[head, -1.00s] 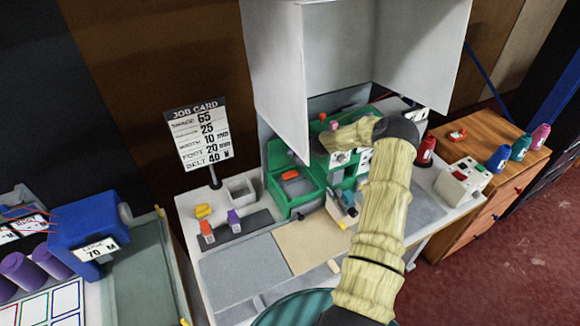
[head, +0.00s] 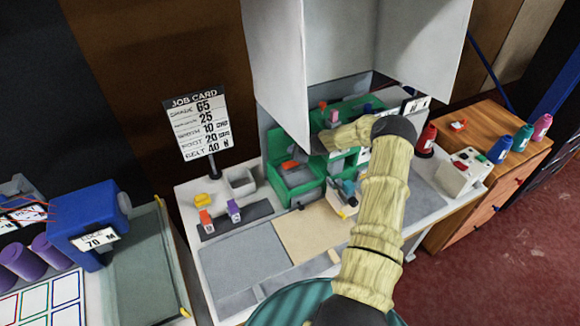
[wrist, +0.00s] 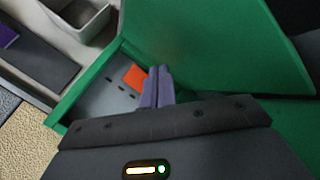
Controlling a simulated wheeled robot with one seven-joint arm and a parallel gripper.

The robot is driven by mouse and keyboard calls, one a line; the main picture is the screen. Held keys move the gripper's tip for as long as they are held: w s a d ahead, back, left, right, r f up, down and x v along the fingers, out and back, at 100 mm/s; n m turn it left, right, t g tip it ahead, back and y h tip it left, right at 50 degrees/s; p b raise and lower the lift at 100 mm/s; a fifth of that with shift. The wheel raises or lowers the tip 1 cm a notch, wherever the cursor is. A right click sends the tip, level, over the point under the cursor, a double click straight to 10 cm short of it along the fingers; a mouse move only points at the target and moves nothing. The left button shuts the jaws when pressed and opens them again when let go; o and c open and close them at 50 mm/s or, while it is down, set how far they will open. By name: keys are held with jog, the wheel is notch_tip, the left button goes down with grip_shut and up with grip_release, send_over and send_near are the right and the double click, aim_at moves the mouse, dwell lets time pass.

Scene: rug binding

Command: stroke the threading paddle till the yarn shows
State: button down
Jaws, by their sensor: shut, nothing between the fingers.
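The green machine (head: 296,192) stands on the grey bench, with an open recess and a raised green panel. An orange tab (head: 290,165) sits in its recess; it may be the threading paddle, but I cannot be sure. In the wrist view the orange tab (wrist: 136,77) lies on a grey plate with several dark slots. My gripper (wrist: 160,72) is shut and empty, its purple-grey fingertips just right of the orange tab. I cannot tell whether they touch it. In the head view the fingers are not clear. I see no yarn coming out at the tab.
A white hood (head: 285,70) hangs over the machine, close to my forearm. A job card (head: 197,125) stands at the back left. Small orange (head: 206,221) and purple (head: 234,211) blocks lie left of the machine. A grey bin (head: 240,183) stands behind them. The bench front (head: 243,262) is clear.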

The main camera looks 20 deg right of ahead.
aim_at(289, 163)
jog(key=shift+f+b, duration=1.45)
jog(key=shift+f, duration=0.85)
jog(key=shift+f, duration=0.1)
jog(key=shift+f+b, duration=0.35)
jog(key=shift+b, duration=0.15)
jog(key=shift+f+b, duration=0.65)
jog(key=shift+f, duration=0.05)
dwell(1.0)
dwell(0.3)
jog(key=shift+r+p, duration=0.65)
jog(key=shift+r, duration=0.55)
jog(key=shift+r+p, duration=1.4)
jog(key=shift+r, duration=1.1)
